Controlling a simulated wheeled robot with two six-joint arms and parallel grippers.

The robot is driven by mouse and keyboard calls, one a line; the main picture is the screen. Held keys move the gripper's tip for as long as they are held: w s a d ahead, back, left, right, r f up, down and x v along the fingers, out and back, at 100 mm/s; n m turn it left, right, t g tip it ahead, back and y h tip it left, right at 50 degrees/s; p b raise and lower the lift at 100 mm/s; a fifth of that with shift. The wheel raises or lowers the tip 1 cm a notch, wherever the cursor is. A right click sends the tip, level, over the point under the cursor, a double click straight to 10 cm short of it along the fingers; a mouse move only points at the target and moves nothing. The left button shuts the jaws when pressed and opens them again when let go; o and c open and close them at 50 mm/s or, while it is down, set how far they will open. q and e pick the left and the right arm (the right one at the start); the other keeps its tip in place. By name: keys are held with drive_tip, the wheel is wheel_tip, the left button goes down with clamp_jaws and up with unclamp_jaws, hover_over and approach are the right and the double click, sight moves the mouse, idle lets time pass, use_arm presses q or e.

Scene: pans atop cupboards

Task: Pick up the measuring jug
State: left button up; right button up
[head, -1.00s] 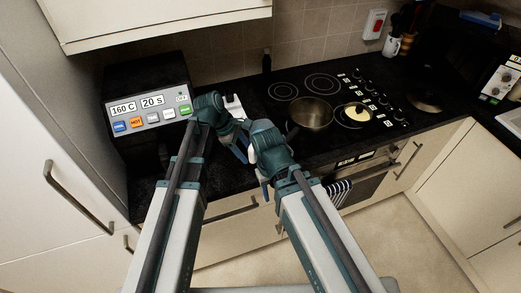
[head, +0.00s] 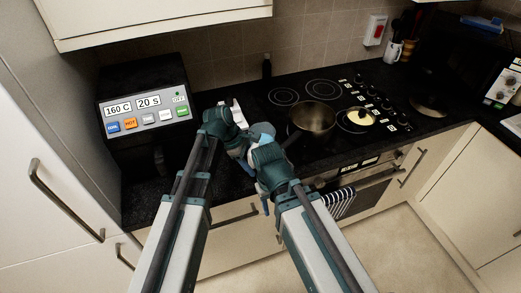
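No thing in the head view can be named as the measuring jug with certainty. A small white object (head: 234,112) stands on the dark counter behind my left wrist, which partly hides it. My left gripper (head: 238,152) is over the front of the counter, just in front of that object, mostly covered by its own wrist. My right gripper (head: 256,170) is close beside it on the right, near the counter's front edge, also mostly covered by its arm. Neither gripper's fingers show clearly, so their opening and any contents are hidden.
A black machine (head: 147,108) with a display and buttons stands at the left. A pot (head: 314,118) and a small pan with yellow contents (head: 358,117) are on the black hob (head: 300,90). A striped towel (head: 338,205) hangs at the oven.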

use_arm(q)
clamp_jaws()
idle(1.3)
